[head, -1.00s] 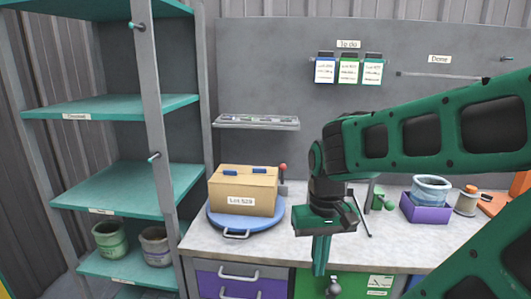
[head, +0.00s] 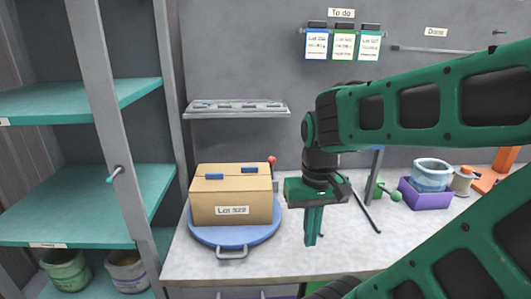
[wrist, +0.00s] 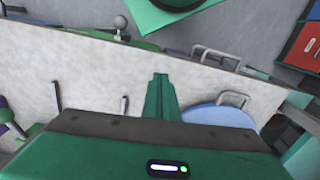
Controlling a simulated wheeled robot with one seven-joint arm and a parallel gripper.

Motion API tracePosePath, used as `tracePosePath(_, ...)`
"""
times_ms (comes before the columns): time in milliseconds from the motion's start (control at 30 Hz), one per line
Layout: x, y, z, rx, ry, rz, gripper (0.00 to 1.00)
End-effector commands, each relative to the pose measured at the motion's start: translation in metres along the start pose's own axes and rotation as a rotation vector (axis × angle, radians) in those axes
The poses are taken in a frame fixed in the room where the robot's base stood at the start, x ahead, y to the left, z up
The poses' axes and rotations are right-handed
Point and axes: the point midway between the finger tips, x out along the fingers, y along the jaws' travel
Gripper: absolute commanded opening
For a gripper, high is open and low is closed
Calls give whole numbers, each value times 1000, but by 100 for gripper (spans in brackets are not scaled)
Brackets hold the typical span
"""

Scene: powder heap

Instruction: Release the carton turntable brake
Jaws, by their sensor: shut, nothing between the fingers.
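A cardboard carton (head: 231,200) labelled as a lot sits on the blue round turntable (head: 207,234), which has a grey handle at its front. A lever with a red knob (head: 272,160) stands just behind the carton's right side; its lower part is mostly hidden. My gripper (head: 311,240) points down over the bench, right of the turntable and apart from it, its green fingers together with nothing between them. In the wrist view the shut fingers (wrist: 159,95) show beside the blue turntable edge (wrist: 215,115). The red knob does not show clearly there.
The white benchtop (head: 230,268) is clear in front of the turntable. A wall shelf (head: 236,109) hangs behind. A purple box (head: 424,196) with a pale pot stands to the right. Teal shelving (head: 75,205) with tubs is at the left.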

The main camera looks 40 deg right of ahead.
Motion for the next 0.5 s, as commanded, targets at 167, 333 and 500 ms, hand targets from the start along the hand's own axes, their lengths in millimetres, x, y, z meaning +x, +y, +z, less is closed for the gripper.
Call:
tracePosePath(167, -24, 2, -56, -4, 99, 6, 0)
tracePosePath(333, -63, -8, -151, -32, 260, 16, 0)
tracePosePath(500, -100, -20, -238, -66, 411, 19, 0)
